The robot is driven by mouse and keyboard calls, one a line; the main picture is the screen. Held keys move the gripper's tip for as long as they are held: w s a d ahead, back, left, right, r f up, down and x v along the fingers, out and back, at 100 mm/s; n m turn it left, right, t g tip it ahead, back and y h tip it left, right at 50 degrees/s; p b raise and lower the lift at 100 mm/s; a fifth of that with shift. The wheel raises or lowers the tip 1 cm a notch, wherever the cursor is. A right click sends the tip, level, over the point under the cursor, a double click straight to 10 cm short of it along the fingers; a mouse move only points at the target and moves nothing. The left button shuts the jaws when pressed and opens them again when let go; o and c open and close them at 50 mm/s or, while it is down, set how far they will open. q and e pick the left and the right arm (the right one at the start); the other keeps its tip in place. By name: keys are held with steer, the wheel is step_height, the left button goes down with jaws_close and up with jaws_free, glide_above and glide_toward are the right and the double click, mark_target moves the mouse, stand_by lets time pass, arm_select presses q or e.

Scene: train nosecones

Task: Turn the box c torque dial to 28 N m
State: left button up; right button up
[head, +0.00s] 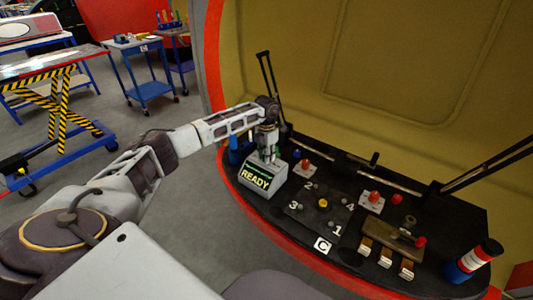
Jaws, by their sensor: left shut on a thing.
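The torque box (258,183) is a small grey-green unit with a dark screen that reads READY in yellow, with smaller green text above it. It stands at the left end of the black curved work surface (300,235). My left gripper (267,152) points down onto the top of this box and is shut on what appears to be its dial. The fingers hide the dial, and its setting is too small to read. My right gripper is out of view.
A numbered plate (312,208) with a yellow knob lies right of the box. A blue item (235,152) is close on the box's left. Upright dark rods rise behind.

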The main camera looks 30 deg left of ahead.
arm_select(q)
steer(key=shift+r+n+p, duration=0.1)
steer(key=shift+n+p, duration=1.05)
steer(key=shift+n, duration=1.05)
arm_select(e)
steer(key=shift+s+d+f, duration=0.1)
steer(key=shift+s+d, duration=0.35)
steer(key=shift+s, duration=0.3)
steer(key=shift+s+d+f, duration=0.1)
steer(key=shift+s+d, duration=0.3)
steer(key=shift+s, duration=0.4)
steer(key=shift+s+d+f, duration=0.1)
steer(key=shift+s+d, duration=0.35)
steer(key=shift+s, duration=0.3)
arm_select(q)
steer(key=o, duration=1)
steer(key=shift+r, duration=0.8)
step_height(320, 180, up, 10)
steer(key=shift+r, duration=0.15)
